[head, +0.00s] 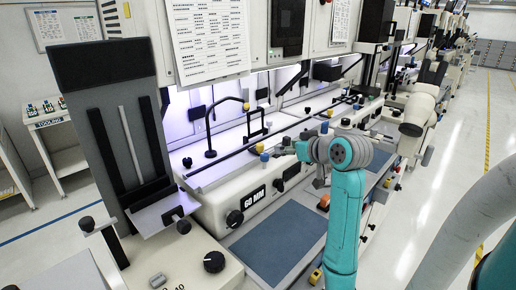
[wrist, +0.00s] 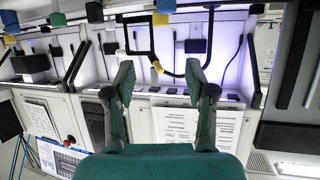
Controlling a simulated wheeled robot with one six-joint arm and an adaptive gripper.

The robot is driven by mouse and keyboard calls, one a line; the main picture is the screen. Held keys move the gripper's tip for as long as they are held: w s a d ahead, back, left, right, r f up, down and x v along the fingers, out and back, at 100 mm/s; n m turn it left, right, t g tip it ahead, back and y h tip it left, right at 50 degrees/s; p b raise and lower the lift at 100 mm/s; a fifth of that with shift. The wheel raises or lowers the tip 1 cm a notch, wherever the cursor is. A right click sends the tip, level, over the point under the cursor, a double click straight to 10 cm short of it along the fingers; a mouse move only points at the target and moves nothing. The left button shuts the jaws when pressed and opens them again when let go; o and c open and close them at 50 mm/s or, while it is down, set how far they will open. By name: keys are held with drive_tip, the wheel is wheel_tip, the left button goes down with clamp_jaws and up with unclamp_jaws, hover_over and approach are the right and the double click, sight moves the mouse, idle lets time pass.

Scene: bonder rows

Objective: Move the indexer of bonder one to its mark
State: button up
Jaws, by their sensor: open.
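My gripper (wrist: 159,74) is open in the wrist view, its two fingers apart with nothing held. That view looks upside down. A yellow knob (wrist: 157,67) on a bent black rod shows behind the gap between the fingertips; I cannot tell how far off. A grey block (head: 158,280) lies by part-hidden numbers at the bottom left. I cannot tell which part is the indexer or its mark.
A dark blue mat (head: 270,243) covers the bench ahead. A tall black slide unit (head: 118,130) stands at the left. A black bent rod (head: 215,112) stands over the bonder's bed. More bonders recede along the row. The aisle floor (head: 445,130) at the right is clear.

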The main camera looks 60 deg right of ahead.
sight(262, 146)
drive_tip(key=x, duration=1.7)
drive_tip(key=shift+w+f, duration=0.2)
drive_tip(key=shift+w, duration=0.05)
drive_tip(key=shift+a, duration=0.1)
clamp_jaws()
